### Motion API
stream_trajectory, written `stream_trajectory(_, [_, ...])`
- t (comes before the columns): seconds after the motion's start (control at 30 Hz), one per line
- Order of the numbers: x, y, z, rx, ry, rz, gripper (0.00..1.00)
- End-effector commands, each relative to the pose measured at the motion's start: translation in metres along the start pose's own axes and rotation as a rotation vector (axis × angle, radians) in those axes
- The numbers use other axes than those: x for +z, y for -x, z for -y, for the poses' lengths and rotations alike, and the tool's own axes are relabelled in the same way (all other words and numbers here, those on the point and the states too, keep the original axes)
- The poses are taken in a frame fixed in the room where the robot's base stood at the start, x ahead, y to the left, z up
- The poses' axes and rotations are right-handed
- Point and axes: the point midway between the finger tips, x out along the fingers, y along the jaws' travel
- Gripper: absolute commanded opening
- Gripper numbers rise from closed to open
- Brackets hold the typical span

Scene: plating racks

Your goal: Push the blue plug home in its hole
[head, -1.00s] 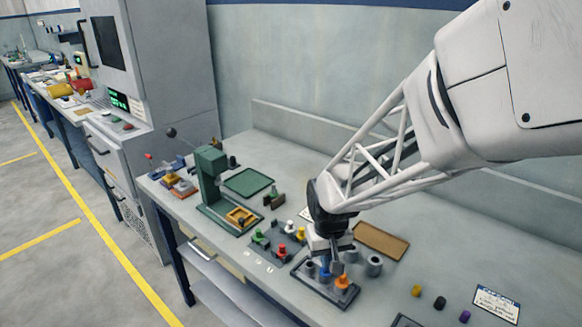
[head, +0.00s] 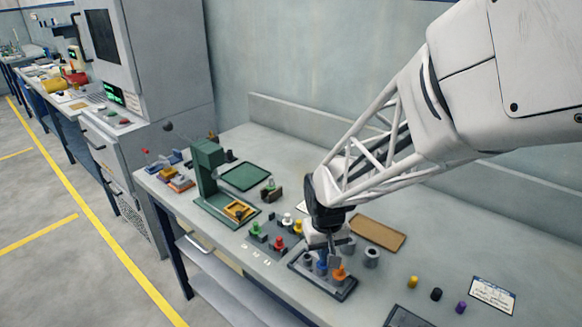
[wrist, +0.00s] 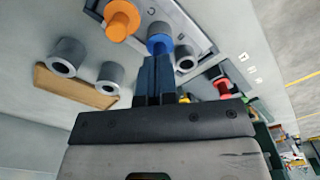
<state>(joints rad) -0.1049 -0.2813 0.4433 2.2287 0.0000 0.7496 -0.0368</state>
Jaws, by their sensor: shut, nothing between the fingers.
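The blue plug (head: 321,268) stands in the dark-edged rack plate (head: 347,291), between an orange plug (head: 340,273) and a grey collar (head: 307,260). My gripper (head: 332,264) is shut and empty, pointing down over the rack beside the blue plug. In the wrist view my gripper (wrist: 157,60) has its fingers together, with the tips at the plug's edge. I cannot tell whether they touch it or how deep it sits.
The orange plug and grey collar stand close on either side. Loose grey cylinders (head: 371,257) and a brown mat (head: 377,233) lie behind the rack. Another rack with red, yellow and green pegs (head: 279,242) is to the left. Loose yellow, black and purple pegs (head: 437,294) stand to the right.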

Motion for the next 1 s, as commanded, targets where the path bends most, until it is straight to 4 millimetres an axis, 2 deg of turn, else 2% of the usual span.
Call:
stream_trajectory(0.17, [0.001,0.004,0.0,0.0,0.0,0.002,0.0])
stream_trajectory(0.53, [0.0,0.027,0.0,0.0,0.0,0.001,0.0])
stream_trajectory(1.0, [0.0,0.03,0.0,0.0,0.0,0.001,0.0])
